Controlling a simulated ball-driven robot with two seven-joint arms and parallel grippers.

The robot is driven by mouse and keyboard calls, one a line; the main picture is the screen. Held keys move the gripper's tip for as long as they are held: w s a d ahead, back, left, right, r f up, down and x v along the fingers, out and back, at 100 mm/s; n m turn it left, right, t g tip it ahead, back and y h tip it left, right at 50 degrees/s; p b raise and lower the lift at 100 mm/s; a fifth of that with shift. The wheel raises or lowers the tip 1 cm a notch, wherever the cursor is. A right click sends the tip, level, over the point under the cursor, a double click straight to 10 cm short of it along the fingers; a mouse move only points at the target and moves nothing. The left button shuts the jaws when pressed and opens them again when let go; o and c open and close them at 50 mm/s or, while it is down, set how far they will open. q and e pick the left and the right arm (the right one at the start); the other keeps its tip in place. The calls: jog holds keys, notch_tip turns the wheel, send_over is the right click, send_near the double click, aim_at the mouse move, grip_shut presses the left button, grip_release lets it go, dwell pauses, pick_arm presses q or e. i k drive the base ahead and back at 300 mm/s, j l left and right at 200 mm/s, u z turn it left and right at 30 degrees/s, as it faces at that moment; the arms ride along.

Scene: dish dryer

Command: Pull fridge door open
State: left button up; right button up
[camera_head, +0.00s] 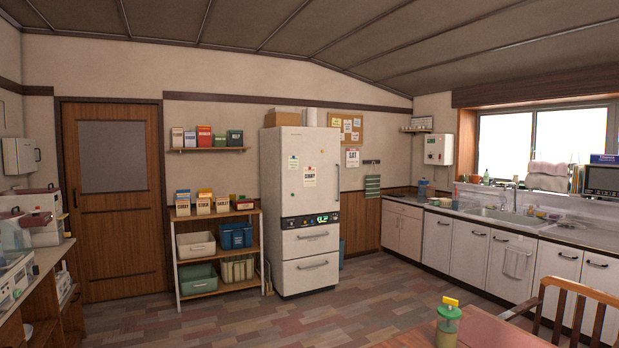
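The fridge (301,185) is a tall white unit against the back wall, in the middle of the head view. Its large upper door (315,165) is shut and carries a few notes and a handle near the right edge. Below the door is a dark control strip (311,220) with a lit display. Two drawers (311,260) with handles are under it, both shut. Neither of my grippers is in view.
A shelf rack (217,250) with bins stands just left of the fridge. Cabinets with a sink (505,216) line the right side. A table (490,328) with a green jar (448,328) and a chair (580,295) are at front right. Open floor lies before the fridge.

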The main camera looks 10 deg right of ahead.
aim_at(310, 157)
jog(key=i+j+u, duration=0.25)
jog(key=i, duration=0.2)
jog(key=i+j+u, duration=0.3)
jog(key=i, duration=0.15)
jog(key=i+z, duration=0.1)
jog(key=i, duration=0.4)
jog(key=i+j+z, duration=0.1)
jog(key=i, duration=0.45)
jog(key=i+j+z, duration=0.1)
jog(key=i, duration=0.4)
jog(key=i+j, duration=0.2)
jog(key=i, duration=0.3)
jog(key=i+l+z, duration=0.25)
jog(key=i+z, duration=0.15)
jog(key=i+l+z, duration=0.1)
jog(key=i+z, duration=0.35)
jog(key=i+j+z, duration=0.1)
jog(key=i+z, duration=0.3)
jog(key=i+j+z, duration=0.25)
jog(key=i+z, duration=0.2)
jog(key=i, duration=0.15)
